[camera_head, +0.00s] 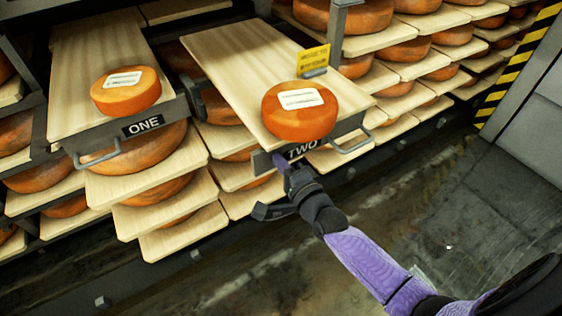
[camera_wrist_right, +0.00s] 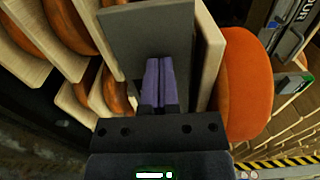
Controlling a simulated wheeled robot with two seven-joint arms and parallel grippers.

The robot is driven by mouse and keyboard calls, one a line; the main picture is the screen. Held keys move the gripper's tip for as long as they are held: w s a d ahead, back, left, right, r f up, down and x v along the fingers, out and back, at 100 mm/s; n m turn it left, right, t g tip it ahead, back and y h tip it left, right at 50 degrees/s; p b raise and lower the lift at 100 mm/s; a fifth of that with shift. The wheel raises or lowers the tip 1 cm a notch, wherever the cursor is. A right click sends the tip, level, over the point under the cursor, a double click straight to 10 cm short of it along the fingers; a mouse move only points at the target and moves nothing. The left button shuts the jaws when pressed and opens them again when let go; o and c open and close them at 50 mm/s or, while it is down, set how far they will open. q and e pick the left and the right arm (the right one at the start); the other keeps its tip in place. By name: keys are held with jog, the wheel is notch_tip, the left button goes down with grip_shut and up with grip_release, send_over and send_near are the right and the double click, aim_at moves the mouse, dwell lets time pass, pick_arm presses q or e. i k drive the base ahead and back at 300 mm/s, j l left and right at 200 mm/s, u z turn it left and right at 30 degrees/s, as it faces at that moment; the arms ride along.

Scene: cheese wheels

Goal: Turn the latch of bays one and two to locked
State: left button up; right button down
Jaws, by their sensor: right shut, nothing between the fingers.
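The bay ONE board (camera_head: 90,50) carries an orange cheese wheel (camera_head: 125,100) with a white label. Its dark front plate reads ONE (camera_head: 143,125) and has a handle at its left end. The bay TWO board (camera_head: 235,60) carries another labelled orange wheel (camera_head: 300,118); its plate reads TWO (camera_head: 303,149), with a handle at its right. My right gripper (camera_head: 278,158) is shut and empty at the left end of the TWO plate. In the right wrist view its purple fingers (camera_wrist_right: 159,80) are together before a dark grey plate (camera_wrist_right: 150,35). I cannot make out either latch clearly. My left gripper is out of view.
A yellow tag (camera_head: 313,60) stands at the right edge of the TWO board. Boards with more cheese wheels (camera_head: 160,190) fill the rack below and behind. The floor (camera_head: 420,215) in front is clear. A yellow-black striped post (camera_head: 515,65) stands at the right.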

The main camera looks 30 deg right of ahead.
aim_at(199, 104)
jog(key=i+j, duration=0.1)
jog(key=i, duration=0.85)
jog(key=k, duration=0.15)
